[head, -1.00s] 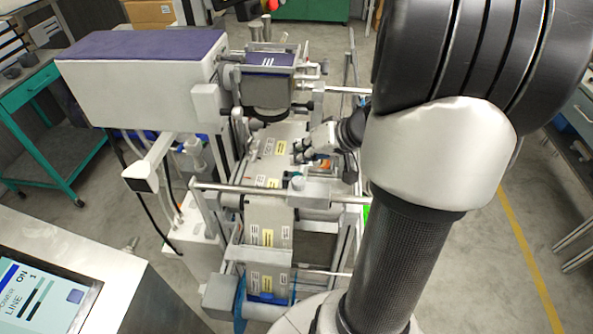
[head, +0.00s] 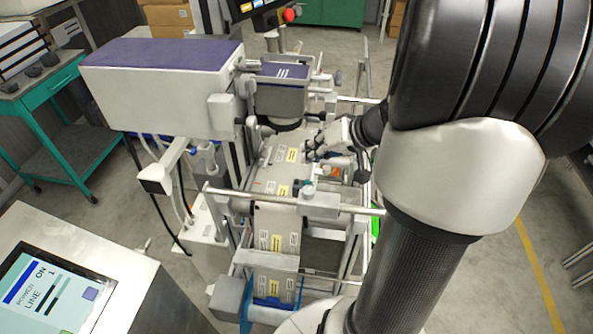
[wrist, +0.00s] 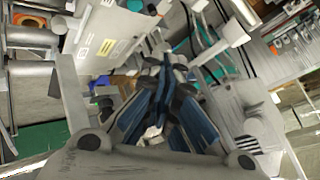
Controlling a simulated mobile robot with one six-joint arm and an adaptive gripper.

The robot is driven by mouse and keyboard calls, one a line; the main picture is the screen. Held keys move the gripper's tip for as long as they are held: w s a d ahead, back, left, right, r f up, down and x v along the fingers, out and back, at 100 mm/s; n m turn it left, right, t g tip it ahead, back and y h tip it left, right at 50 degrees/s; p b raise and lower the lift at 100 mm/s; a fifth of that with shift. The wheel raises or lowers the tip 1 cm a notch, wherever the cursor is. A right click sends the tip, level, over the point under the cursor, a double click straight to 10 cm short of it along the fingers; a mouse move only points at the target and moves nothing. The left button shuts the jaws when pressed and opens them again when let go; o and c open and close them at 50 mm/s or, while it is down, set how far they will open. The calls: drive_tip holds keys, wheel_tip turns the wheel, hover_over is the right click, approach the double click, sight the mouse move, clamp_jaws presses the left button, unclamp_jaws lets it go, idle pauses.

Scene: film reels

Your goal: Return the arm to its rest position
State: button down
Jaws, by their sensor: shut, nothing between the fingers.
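My gripper (head: 313,150) shows in the head view above the film web (head: 277,222), a pale strip with yellow and white labels that runs through the machine. Its fingers are close together and hold nothing. My arm comes in from the right and hides part of the machine's right side. In the wrist view my gripper (wrist: 160,118) is at the centre with its dark fingers together, and the labelled web (wrist: 108,40) lies beyond at the upper left.
A printer with a purple top (head: 165,53) overhangs the web's left side. Metal rollers and rails (head: 290,200) surround the web. A control panel (head: 52,290) stands at lower left and a teal cart (head: 60,150) at far left. Open floor (head: 490,270) lies at right.

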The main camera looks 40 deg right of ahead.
drive_tip(key=shift+a, duration=0.1)
drive_tip(key=a+r+n+g+p, duration=0.1)
drive_tip(key=a+r+n+g, duration=0.2)
drive_tip(key=a, duration=0.8)
drive_tip(key=a+r+n+g+p, duration=0.15)
drive_tip(key=a+r, duration=0.35)
drive_tip(key=a, duration=0.7)
drive_tip(key=s+a+f+n+h+b, duration=0.1)
drive_tip(key=s+h+b, duration=0.1)
drive_tip(key=s, duration=1.2)
drive_tip(key=shift+s+a+f+h+b, duration=0.2)
drive_tip(key=shift+s+f+h+b, duration=0.1)
drive_tip(key=shift+s, duration=0.05)
